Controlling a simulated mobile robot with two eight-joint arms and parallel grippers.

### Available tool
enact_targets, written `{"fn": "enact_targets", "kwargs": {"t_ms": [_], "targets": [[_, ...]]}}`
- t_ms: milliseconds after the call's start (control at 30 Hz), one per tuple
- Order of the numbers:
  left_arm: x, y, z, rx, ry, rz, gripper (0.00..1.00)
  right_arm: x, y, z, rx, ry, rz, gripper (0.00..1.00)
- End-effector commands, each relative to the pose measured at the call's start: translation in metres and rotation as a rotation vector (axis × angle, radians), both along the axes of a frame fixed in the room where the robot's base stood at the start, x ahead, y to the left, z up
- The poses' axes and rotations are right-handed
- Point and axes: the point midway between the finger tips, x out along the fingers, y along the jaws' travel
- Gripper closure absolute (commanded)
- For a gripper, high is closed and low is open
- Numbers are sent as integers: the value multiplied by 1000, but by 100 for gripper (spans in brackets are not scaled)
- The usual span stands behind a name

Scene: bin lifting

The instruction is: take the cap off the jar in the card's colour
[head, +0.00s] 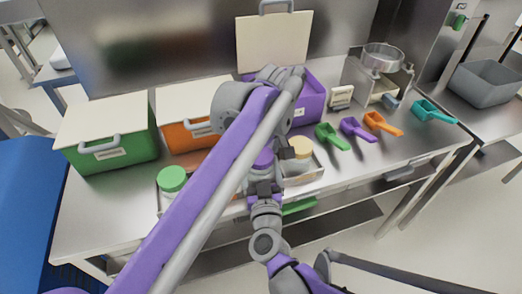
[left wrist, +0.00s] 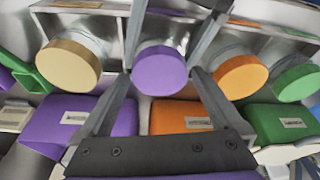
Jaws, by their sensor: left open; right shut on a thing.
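A jar with a purple cap (left wrist: 160,70) stands in the tray. My left gripper (left wrist: 163,74) is open, with its fingers on either side of this cap; I cannot tell whether they touch it. In the head view my right gripper (head: 264,187) is at the front of this jar, shut on it, as far as I can see. A tan-capped jar (left wrist: 68,66), an orange-capped jar (left wrist: 240,76) and a green-capped jar (left wrist: 297,82) stand in the same row. A small pale card (head: 340,97) stands behind the scoops; its print is too small to read.
The green bin (head: 110,152) and orange bin (head: 185,137) are closed. The purple bin (head: 313,97) has its lid (head: 275,45) raised. Green, purple, orange and teal scoops (head: 432,111) lie to the right. A metal pot (head: 382,58) stands behind them. My left arm hides much of the tray.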

Motion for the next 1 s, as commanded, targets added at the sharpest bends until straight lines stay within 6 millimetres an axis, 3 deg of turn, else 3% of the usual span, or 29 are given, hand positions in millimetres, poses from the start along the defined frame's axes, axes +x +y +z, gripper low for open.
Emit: {"fn": "enact_targets", "kwargs": {"t_ms": [167, 600, 1000], "targets": [[0, 0, 0, 0, 0, 0, 2, 0, 0, 0, 0, 0, 0, 100], [0, 0, 0, 0, 0, -1, 81, 0, 0, 0, 0, 0, 0, 100], [0, 0, 1, 0, 0, -1, 84, 0, 0, 0, 0, 0, 0, 100]]}}
